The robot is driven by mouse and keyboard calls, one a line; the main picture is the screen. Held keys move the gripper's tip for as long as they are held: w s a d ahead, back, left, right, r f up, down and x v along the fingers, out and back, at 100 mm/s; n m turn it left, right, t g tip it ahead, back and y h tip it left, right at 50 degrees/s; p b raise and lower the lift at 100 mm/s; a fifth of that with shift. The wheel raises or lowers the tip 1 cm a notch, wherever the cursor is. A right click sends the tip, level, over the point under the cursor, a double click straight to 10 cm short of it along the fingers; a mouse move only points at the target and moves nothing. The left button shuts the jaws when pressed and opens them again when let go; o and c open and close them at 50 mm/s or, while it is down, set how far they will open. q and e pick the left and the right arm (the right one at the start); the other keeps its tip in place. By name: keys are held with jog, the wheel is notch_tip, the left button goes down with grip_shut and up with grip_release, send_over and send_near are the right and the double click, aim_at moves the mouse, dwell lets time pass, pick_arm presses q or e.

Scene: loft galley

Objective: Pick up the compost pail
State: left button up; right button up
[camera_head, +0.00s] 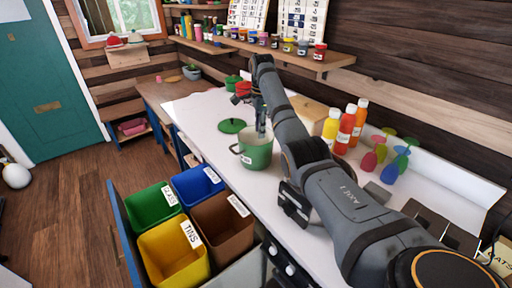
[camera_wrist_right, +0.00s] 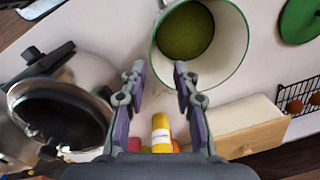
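The compost pail (camera_head: 255,153) is a green pail with a rim and side handle, upright on the white counter. In the right wrist view the pail (camera_wrist_right: 228,75) shows a pale inside, a green rim and green matter at the bottom. A green lid (camera_head: 232,126) lies flat behind it on the counter; part of it shows in the wrist view (camera_wrist_right: 302,20). My right gripper (camera_head: 261,124) points down at the pail's far side. In the wrist view its fingers (camera_wrist_right: 158,72) are apart with nothing between them, close to the rim; contact is unclear. My left gripper is not visible.
An open drawer below the counter holds green (camera_head: 150,207), blue (camera_head: 197,185), yellow (camera_head: 172,253) and brown (camera_head: 222,226) bins. A metal pot (camera_wrist_right: 65,100) with black handles stands near the gripper. Bottles (camera_head: 345,130) and a wooden box (camera_head: 309,113) stand by the wall.

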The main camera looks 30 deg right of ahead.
aim_at(259, 153)
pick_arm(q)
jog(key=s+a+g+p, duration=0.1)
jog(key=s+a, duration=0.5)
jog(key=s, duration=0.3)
pick_arm(e)
jog(key=f, duration=0.4)
jog(key=shift+s+a+f, duration=0.15)
jog(key=shift+s+f, duration=0.05)
jog(key=shift+s, duration=0.15)
jog(key=shift+a+f+p, duration=0.15)
jog(key=shift+f+p, duration=0.65)
jog(key=f, duration=0.3)
jog(key=shift+w+f, duration=0.1)
jog(key=shift+w, duration=0.1)
jog(key=shift+s+a, duration=0.1)
grip_shut()
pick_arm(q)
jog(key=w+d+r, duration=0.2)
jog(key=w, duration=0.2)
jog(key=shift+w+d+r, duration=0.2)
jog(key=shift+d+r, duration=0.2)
